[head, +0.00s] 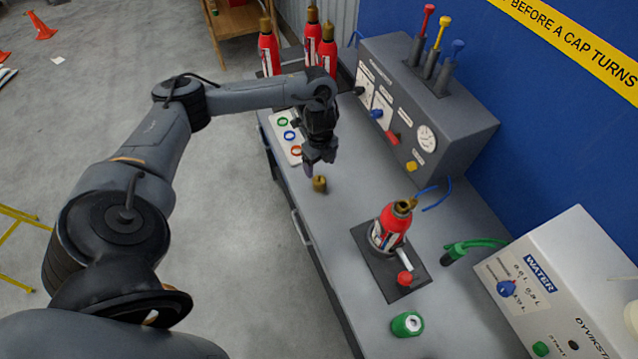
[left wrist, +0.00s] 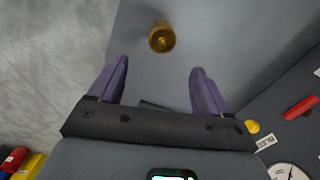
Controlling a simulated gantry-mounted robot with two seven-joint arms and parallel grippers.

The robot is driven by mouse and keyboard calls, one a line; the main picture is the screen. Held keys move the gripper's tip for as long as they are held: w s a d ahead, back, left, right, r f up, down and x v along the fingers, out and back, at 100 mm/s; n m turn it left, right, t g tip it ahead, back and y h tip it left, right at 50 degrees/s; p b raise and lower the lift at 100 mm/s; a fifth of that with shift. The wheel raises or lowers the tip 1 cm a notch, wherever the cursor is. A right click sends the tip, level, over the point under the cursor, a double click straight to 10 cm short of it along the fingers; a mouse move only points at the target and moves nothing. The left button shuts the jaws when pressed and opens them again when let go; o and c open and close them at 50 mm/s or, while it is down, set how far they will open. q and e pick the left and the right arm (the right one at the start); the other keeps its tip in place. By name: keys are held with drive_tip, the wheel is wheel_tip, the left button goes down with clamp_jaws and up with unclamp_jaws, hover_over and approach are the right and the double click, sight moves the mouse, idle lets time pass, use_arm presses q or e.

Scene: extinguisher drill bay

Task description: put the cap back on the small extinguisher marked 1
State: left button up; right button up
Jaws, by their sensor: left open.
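A brass cap (head: 320,184) stands on the grey bench near its left edge. It also shows in the left wrist view (left wrist: 162,38), beyond the fingertips and between their lines. My left gripper (head: 319,165) is open and empty, above the bench just behind the cap and apart from it. Its two purple fingers spread wide in the left wrist view (left wrist: 160,68). A small red extinguisher (head: 391,229) stands upright on a dark plate (head: 362,240), with a brass-coloured neck on top. I cannot read a number on it. My right gripper is not in view.
A grey console (head: 455,110) with coloured levers and a gauge lines the right side. Several red extinguishers (head: 312,40) stand at the back.

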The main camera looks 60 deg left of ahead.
sight(319, 176)
use_arm(q)
wheel_tip(319, 176, down, 4)
drive_tip(key=shift+s+r+b, duration=0.1)
drive_tip(key=shift+r+b, duration=0.1)
drive_tip(key=shift+b, duration=0.65)
drive_tip(key=shift+f, duration=1.05)
drive_tip(key=shift+a+f, duration=0.15)
drive_tip(key=shift+f, duration=1.15)
drive_tip(key=shift+a+f, duration=0.15)
drive_tip(key=shift+f, duration=1.15)
drive_tip(key=c, duration=1.3)
